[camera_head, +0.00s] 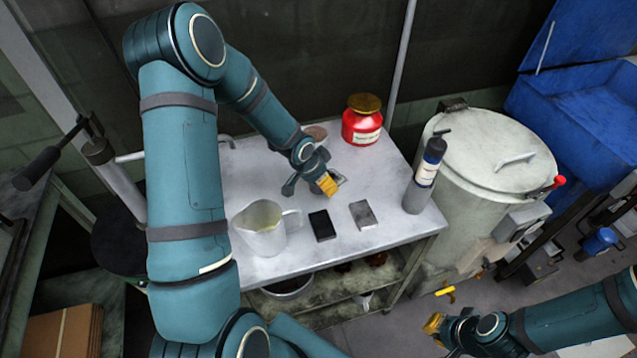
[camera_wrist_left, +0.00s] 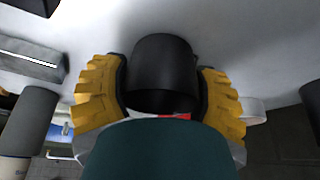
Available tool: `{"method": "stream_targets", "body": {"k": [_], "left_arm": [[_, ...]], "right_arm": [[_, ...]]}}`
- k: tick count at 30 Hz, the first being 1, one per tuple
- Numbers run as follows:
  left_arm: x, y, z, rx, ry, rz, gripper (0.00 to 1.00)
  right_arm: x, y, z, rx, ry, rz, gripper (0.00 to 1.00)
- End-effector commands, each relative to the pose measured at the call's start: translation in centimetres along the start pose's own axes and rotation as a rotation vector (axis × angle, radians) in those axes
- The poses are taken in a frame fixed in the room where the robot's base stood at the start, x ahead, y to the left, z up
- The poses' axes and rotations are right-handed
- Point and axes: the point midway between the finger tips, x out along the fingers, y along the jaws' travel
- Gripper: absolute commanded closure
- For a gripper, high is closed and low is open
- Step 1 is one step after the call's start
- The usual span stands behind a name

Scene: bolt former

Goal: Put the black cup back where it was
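The black cup (camera_wrist_left: 160,70) sits between the yellow fingers of my left gripper (camera_wrist_left: 160,90) in the left wrist view. Both finger pads lie against its sides. In the head view my left gripper (camera_head: 322,184) is low over the middle of the white table (camera_head: 240,180), and the cup cannot be made out clearly there. Whether the cup touches the table is hidden. My right gripper (camera_head: 440,326) is at the lower right of the head view, away from the table. One yellow fingertip shows, and its opening cannot be judged.
A clear pitcher (camera_head: 262,230), a black block (camera_head: 322,226) and a grey block (camera_head: 362,214) stand near the table's front. A red jar (camera_head: 362,124) and a brown round thing (camera_head: 315,133) are at the back. A grey bottle (camera_head: 424,178) stands at the right edge, beside a large tank (camera_head: 480,190).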

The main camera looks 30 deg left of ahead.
Motion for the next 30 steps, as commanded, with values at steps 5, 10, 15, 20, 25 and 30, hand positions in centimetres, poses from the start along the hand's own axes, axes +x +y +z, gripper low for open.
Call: {"method": "stream_targets", "body": {"k": [5,10,15,20,25,30], "left_arm": [[0.0,0.0,0.0,0.0,0.0,0.0,0.75],[0.0,0.0,0.0,0.0,0.0,0.0,0.8],[-0.9,-0.1,-0.4,-0.001,0.001,-0.002,0.8],[-3.5,-0.2,-1.4,-0.002,0.003,-0.003,0.8],[-6.6,-0.1,-2.7,-0.002,0.002,-0.003,0.8],[-8.6,-0.1,-3.6,-0.002,0.002,-0.002,0.8]], "right_arm": [[0.0,0.0,0.0,0.0,0.0,0.0,1.0],[0.0,0.0,0.0,0.0,0.0,0.0,1.0],[-0.3,-0.1,0.0,0.0,0.0,0.0,1.0],[-1.1,-0.4,-0.1,0.001,0.0,0.0,1.0],[-1.9,-0.7,-0.5,0.004,0.009,0.001,1.0],[-2.4,-0.9,-0.7,0.006,0.014,0.002,1.0]]}}
